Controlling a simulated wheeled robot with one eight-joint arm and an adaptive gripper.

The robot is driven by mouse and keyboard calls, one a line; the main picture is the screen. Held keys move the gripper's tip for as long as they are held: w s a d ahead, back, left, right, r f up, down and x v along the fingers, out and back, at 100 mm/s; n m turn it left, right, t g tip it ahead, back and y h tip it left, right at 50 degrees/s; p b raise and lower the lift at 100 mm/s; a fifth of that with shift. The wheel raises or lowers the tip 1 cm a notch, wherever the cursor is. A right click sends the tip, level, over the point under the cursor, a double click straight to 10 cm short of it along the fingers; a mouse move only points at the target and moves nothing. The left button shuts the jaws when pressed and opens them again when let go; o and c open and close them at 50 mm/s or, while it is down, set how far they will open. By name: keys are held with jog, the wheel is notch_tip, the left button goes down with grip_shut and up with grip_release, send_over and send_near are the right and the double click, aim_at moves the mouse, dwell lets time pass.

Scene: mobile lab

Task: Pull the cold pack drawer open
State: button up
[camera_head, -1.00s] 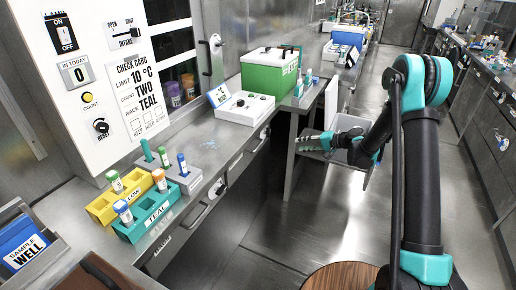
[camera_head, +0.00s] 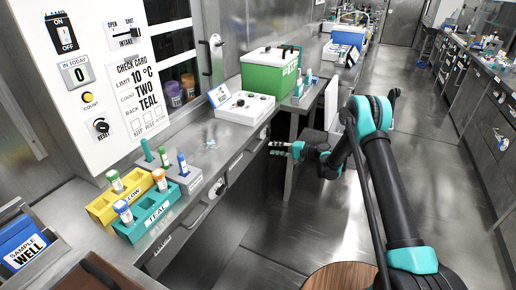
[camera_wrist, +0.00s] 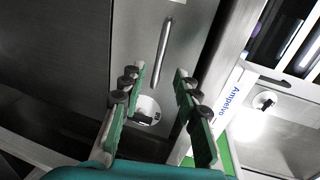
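A grey drawer front (camera_wrist: 140,45) with a long bar handle (camera_wrist: 162,50) and a round white latch plate (camera_wrist: 146,108) with a dark knob fills the middle of the wrist view. I cannot read a label naming it the cold pack drawer. My gripper (camera_wrist: 150,100) is open and empty, its green fingers spread before this front, with the latch plate showing between them. In the head view my gripper (camera_head: 272,148) points left at the counter front below the white device. A drawer front with a handle (camera_head: 252,146) lies just left of it; I see no contact.
A white device (camera_head: 243,107) and a green box (camera_head: 270,75) stand on the counter above. Yellow (camera_head: 101,212) and teal (camera_head: 135,232) racks with vials stand nearer. A dark recess lies under the counter. The floor (camera_head: 275,225) in front is clear.

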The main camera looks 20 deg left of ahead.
aim_at(258, 146)
jog(key=x, duration=1)
jog(key=shift+w+d, duration=0.1)
grip_shut()
